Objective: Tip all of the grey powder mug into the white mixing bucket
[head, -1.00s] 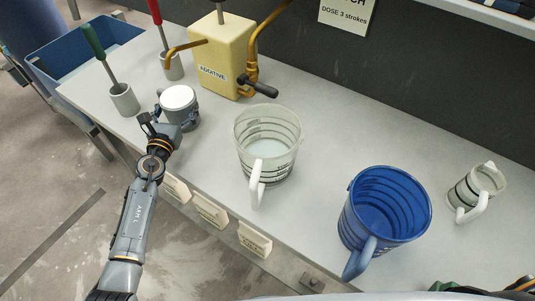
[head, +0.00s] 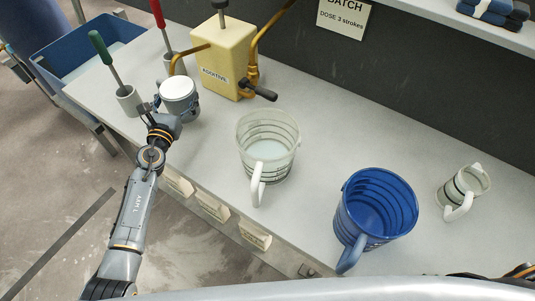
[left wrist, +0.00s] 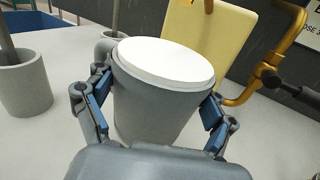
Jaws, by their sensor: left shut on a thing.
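The grey mug (head: 181,105) has a flat white top; I cannot tell whether this is a lid or its contents. My left gripper (head: 178,112) is shut around it near the back left of the bench. In the left wrist view the grey mug (left wrist: 160,105) is upright between the two blue-padded fingers (left wrist: 158,108). The whitish translucent mixing bucket (head: 268,140), with dark ring marks and a white handle, stands upright to the right, apart from the mug. Pale contents show inside it. My right gripper is not in view.
A yellow additive dispenser (head: 228,62) with brass pipes stands behind the mug. Grey holders (head: 128,101) with green- and red-handled tools are to its left. A blue bucket (head: 372,212) and a small marked jug (head: 465,187) stand at right. Bench between mug and mixing bucket is clear.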

